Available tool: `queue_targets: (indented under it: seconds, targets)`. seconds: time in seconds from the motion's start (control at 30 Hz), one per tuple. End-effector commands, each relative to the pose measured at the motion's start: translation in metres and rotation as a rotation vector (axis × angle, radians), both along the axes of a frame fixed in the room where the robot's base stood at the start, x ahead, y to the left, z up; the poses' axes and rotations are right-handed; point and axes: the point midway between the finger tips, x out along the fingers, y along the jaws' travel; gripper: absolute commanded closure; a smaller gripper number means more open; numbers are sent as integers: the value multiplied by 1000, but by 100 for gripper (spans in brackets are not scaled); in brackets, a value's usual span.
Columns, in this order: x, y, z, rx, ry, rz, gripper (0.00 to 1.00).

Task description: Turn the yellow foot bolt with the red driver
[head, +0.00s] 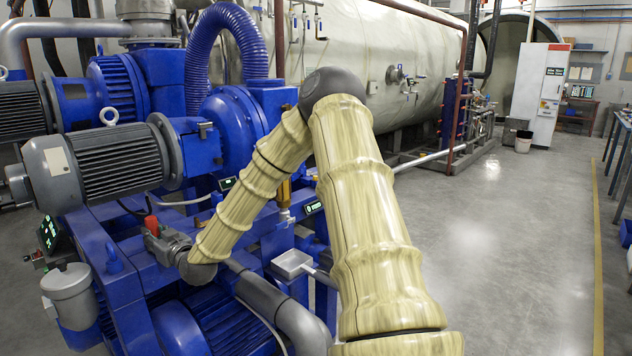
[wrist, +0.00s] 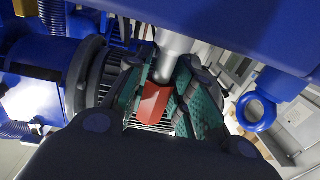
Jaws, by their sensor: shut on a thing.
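The red driver (wrist: 155,103) is between the green-padded fingers of my gripper (wrist: 163,95) in the wrist view. A grey metal cylinder (wrist: 172,52) meets its upper end; I cannot tell whether this is the driver's shaft. In the head view my gripper (head: 155,232) is beside the blue machine frame, below the grey motor, with a bit of red (head: 151,223) at its tip. I cannot make out the yellow foot bolt for certain in either view, nor whether the driver touches it.
A grey finned motor (head: 112,165) stands just above my gripper in the head view. Blue frame members and a grey canister (head: 72,297) are close by. A small white tray (head: 292,264) is to the right. A blue ring (wrist: 256,112) shows in the wrist view.

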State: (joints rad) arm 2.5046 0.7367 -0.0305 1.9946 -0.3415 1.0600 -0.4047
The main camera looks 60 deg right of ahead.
Motion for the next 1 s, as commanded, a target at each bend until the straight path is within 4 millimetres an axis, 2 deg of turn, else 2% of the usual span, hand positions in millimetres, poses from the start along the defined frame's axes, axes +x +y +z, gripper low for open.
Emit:
queue_targets:
  seconds: [0.27, 1.0]
  targets:
    - [0, 0, 3, 0, -1, 0, 100]
    - [0, 0, 46, -1, -1, 0, 100]
